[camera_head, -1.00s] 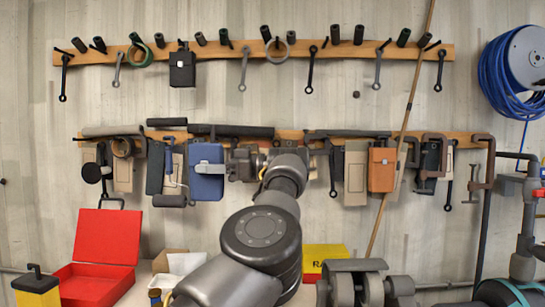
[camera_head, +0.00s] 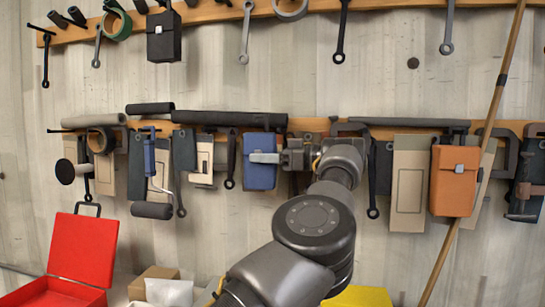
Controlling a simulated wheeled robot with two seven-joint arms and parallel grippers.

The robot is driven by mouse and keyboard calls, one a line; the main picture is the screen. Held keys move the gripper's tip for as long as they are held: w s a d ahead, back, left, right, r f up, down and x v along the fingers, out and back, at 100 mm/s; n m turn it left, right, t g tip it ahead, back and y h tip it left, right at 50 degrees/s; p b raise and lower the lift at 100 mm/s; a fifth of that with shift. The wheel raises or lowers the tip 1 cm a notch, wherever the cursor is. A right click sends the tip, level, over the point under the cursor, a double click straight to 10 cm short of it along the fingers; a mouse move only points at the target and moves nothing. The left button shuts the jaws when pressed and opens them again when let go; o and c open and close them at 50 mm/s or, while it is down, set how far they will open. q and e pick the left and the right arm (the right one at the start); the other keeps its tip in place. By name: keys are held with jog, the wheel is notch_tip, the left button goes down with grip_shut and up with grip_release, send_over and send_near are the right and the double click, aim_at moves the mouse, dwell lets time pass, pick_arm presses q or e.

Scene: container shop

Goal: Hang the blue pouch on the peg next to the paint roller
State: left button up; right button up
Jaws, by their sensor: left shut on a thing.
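The blue pouch (camera_head: 260,174) is upright in front of the lower peg rail, its top about level with the rail. My left gripper (camera_head: 268,157) is shut on it from the right, at its upper front. I cannot tell whether the pouch touches the rail or a peg. The paint roller (camera_head: 152,210) hangs to the left, with a blue handle and a dark roller at the bottom. Between roller and pouch hang a dark flat item (camera_head: 184,152), a beige-backed tool (camera_head: 202,160) and a dark wrench (camera_head: 230,165). My right gripper is out of view.
The lower rail (camera_head: 310,125) is crowded; dark rolls (camera_head: 230,118) lie along its top. An orange pouch (camera_head: 454,180) and beige boards (camera_head: 408,185) hang right of my arm. A wooden pole (camera_head: 475,150) leans at the right. A red open box (camera_head: 82,250) stands lower left.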

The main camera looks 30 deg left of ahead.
pick_arm(q)
jog(key=shift+w+a+f, duration=0.1)
jog(key=shift+w+f, duration=0.1)
jog(key=shift+w, duration=0.25)
jog(key=shift+w+f, duration=0.15)
jog(key=shift+w, duration=0.3)
jog(key=shift+w+a, duration=0.1)
jog(key=shift+a, duration=0.05)
jog(key=shift+s+x, duration=0.15)
jog(key=shift+x, duration=0.6)
jog(key=shift+s+x, duration=0.15)
jog(key=shift+x, duration=0.6)
jog(key=shift+a, duration=0.55)
jog(key=shift+s+a, duration=0.1)
jog(key=shift+a, duration=0.25)
jog(key=f+x, duration=0.1)
jog(key=x, duration=1)
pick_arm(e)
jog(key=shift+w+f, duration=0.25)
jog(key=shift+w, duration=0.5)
pick_arm(q)
jog(key=shift+s+d, duration=0.1)
